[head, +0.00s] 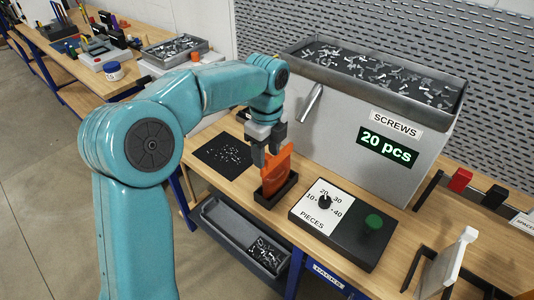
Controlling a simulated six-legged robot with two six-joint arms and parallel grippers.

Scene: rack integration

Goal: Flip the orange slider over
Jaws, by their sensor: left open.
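The orange slider (277,170) stands tilted in a small black holder (276,193) on the wooden bench, in front of the screw dispenser. My left gripper (264,157) is at the slider's upper left side, with its fingers pointing down. It is open, and its fingers are close to the slider; I cannot tell whether they touch it. My left arm comes in from the left and covers part of the bench behind. My right gripper does not show.
The grey screw dispenser (380,135) with a "20 pcs" display stands behind. A black control box (343,225) with a dial and green button (374,222) is to the right. A black mat (226,155) with screws lies to the left. A grey tray (240,238) hangs below the bench edge.

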